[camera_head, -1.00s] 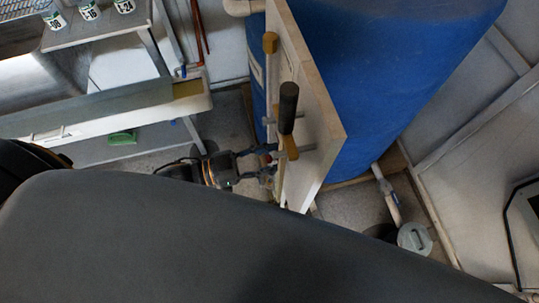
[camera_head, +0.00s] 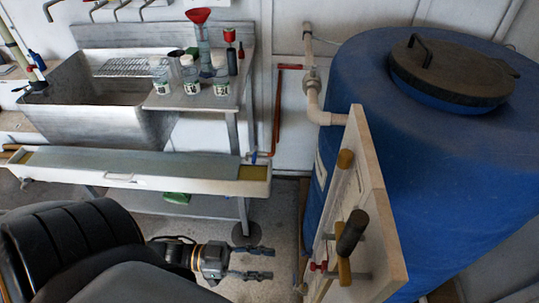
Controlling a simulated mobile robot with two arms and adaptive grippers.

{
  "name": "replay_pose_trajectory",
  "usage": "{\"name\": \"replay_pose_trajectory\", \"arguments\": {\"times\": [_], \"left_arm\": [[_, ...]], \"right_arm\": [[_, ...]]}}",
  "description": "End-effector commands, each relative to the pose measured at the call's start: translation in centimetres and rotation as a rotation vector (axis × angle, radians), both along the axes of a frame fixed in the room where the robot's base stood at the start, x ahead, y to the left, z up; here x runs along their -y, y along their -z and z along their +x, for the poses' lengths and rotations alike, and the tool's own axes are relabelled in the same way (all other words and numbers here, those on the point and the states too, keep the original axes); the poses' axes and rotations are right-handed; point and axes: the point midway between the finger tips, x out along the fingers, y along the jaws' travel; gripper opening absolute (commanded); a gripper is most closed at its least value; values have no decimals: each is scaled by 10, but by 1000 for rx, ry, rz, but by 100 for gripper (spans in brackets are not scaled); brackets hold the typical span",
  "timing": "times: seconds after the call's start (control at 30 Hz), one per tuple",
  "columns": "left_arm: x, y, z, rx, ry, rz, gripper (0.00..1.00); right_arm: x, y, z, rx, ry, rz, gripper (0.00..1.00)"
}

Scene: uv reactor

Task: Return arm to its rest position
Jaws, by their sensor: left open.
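My left gripper (camera_head: 250,263) is at the lower middle of the head view, low above the floor and pointing right. Its two fingers are apart and nothing is between them. It is to the left of an upright wooden board (camera_head: 375,230) and apart from it. My dark arm links fill the lower left. My right gripper is not in view.
A large blue tank (camera_head: 450,150) with a black lid (camera_head: 450,72) stands on the right. Some grey floor (camera_head: 275,235) is clear.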

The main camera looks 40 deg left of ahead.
Motion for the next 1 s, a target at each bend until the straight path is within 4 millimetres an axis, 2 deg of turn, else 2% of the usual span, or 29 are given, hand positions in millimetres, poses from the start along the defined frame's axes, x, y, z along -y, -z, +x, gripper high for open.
{"name": "replay_pose_trajectory", "arguments": {"times": [0.43, 0.57, 0.67, 0.73, 0.8, 0.87, 0.9, 0.97, 1.0], "left_arm": [[0, 2, 1, -1, -5, 4, 41], [-12, 25, 14, -20, -78, 62, 41], [-36, 70, 32, -72, -211, 170, 41], [-60, 114, 41, -140, -331, 270, 41], [-83, 162, 40, -235, -448, 372, 41], [-99, 204, 30, -336, -536, 456, 41], [-107, 231, 19, -411, -587, 510, 41], [-113, 270, -6, -535, -647, 584, 41], [-111, 294, -25, -622, -675, 629, 41]], "right_arm": [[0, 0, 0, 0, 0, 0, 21], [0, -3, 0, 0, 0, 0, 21], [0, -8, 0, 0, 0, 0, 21], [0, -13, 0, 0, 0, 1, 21], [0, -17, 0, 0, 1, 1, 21], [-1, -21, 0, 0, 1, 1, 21], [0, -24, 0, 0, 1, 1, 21], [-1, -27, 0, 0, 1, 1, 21], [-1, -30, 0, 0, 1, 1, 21]]}}
